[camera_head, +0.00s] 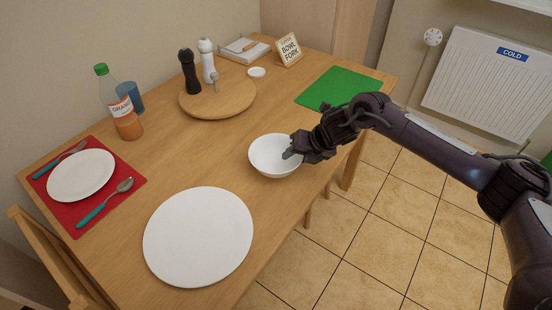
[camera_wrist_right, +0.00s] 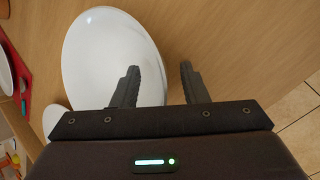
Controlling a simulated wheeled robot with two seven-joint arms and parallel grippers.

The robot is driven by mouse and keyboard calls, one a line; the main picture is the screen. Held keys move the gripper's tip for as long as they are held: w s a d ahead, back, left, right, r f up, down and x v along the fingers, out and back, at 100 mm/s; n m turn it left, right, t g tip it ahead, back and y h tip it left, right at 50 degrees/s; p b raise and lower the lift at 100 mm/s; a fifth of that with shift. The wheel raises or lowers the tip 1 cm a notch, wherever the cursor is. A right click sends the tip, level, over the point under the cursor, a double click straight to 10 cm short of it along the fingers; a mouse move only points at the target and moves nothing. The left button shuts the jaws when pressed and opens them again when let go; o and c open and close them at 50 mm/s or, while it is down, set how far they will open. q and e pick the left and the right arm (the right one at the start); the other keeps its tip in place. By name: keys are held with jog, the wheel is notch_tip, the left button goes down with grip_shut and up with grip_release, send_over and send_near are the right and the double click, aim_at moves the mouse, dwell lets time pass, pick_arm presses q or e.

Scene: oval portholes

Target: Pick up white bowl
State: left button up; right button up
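The white bowl (camera_head: 268,158) stands upright and empty near the table's right edge in the head view. My right gripper (camera_head: 290,153) overlaps the bowl's right rim there; whether it touches the bowl I cannot tell. In the right wrist view my right gripper (camera_wrist_right: 158,78) has its two fingers apart with nothing held between them. My left gripper is out of view.
A round wooden board (camera_head: 222,103) with two mills stands behind.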

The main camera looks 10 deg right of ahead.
grip_shut()
jog(key=shift+r, duration=0.1)
jog(key=shift+r, duration=0.1)
dwell(0.3)
